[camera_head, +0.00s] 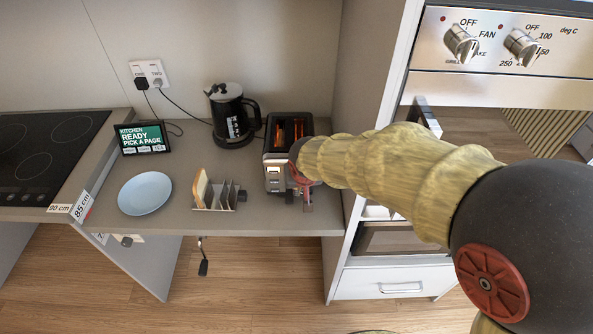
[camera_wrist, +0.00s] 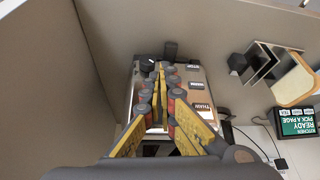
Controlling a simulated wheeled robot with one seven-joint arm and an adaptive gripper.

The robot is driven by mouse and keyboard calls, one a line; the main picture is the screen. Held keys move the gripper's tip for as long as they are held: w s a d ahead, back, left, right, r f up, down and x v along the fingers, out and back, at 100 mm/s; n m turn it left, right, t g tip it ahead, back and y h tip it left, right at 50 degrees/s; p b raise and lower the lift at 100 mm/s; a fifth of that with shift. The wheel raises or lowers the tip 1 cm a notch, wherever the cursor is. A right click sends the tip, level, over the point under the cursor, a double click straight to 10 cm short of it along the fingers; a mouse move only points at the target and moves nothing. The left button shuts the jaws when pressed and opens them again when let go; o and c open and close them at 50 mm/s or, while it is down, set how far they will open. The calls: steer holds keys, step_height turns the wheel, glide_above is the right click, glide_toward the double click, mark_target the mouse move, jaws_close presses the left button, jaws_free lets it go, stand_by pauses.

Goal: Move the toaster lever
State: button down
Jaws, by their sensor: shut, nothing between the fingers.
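The toaster (camera_head: 277,158) is a silver and black box on the counter, with its two slots glowing orange. It also fills the middle of the wrist view (camera_wrist: 207,112), with labelled buttons on its front. My gripper (camera_wrist: 160,68) is shut and empty, fingers close to the toaster's front. My arm hides the toaster's right side in the head view (camera_head: 307,206).
A toast rack (camera_head: 222,197) with bread stands left of the toaster, and a black kettle (camera_head: 231,115) behind it to the left. A blue plate (camera_head: 145,194) and a tablet (camera_head: 143,138) are farther left. A tall cabinet wall (camera_head: 345,60) stands close on the right.

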steer(key=v, duration=1.1)
steer(key=shift+r, duration=0.35)
steer(key=shift+s, duration=0.15)
steer(key=s+d+r, duration=0.3)
steer(key=s+d, duration=0.4)
steer(key=s, duration=0.2)
steer(key=s+d+r+m, duration=0.1)
steer(key=s+d+r, duration=0.1)
steer(key=s+d, duration=0.6)
steer(key=shift+s+d+r+h, duration=0.3)
steer(key=shift+s+r, duration=0.1)
steer(key=shift+s, duration=0.75)
